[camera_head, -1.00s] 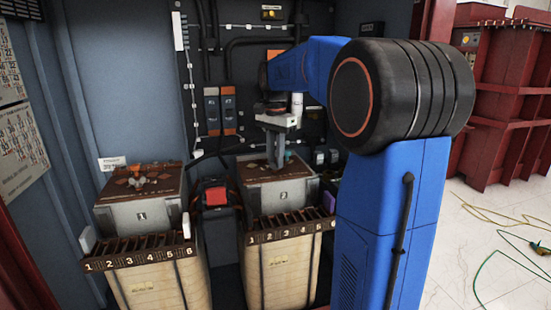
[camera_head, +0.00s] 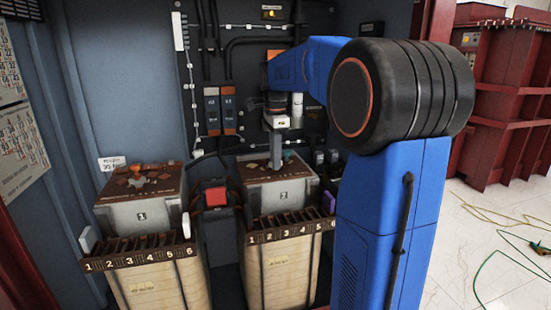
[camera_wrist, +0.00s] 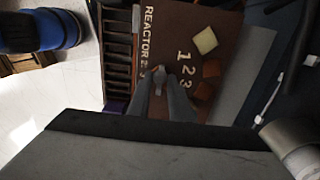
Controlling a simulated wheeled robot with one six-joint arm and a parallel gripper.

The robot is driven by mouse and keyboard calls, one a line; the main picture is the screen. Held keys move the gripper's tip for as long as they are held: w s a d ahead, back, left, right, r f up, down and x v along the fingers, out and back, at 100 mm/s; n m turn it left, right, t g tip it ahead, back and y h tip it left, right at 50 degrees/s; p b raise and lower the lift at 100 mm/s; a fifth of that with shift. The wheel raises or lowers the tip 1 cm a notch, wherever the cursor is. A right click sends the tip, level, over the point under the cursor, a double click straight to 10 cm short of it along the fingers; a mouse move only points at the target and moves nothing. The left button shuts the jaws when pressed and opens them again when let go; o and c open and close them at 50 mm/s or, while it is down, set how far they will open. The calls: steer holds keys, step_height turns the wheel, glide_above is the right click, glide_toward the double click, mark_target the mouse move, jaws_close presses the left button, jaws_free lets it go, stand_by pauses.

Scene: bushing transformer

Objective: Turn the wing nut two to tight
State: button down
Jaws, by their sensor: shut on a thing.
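The right box (camera_head: 283,196), marked 2, has a brown top (camera_head: 252,172). In the wrist view that top (camera_wrist: 170,28) reads "REACTOR 2" beside the digits 1, 2 and 3. My gripper (camera_head: 276,167) points straight down onto this top. In the wrist view its fingers (camera_wrist: 159,74) are close together on a small grey piece, which I take to be a wing nut. The fingers cover most of it, so its wings and its angle are hidden. Pale and orange-brown pieces (camera_wrist: 205,41) lie beside the digits.
A similar box (camera_head: 141,213), marked 1, stands at the left with small pieces on top. A red-topped unit (camera_head: 215,196) stands between the boxes. Numbered slotted racks (camera_head: 290,222) run along the front. The cabinet's back wall carries pipes and switches (camera_head: 220,108).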

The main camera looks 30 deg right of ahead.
stand_by(0.3)
steer(key=c, duration=1.9)
jaws_free()
steer(key=shift+r, duration=0.1)
step_height(320, 180, up, 17)
steer(key=shift+r, duration=0.15)
steer(key=s+a+f+n+t, duration=0.1)
steer(key=s+a+f+n, duration=0.4)
steer(key=s+f, duration=0.5)
steer(key=s+a+f+n+t, duration=0.2)
steer(key=s+a+f+n, duration=0.3)
steer(key=s+f+n, duration=0.4)
steer(key=s+a+f+n+t, duration=0.1)
steer(key=s+a+f+n, duration=0.4)
steer(key=s+f, duration=0.6)
steer(key=shift+a+f+n+t, duration=0.2)
steer(key=shift+n, duration=0.4)
steer(key=shift+a+f+n+t, duration=0.15)
steer(key=shift+f+n+t, duration=0.05)
steer(key=shift+n, duration=0.4)
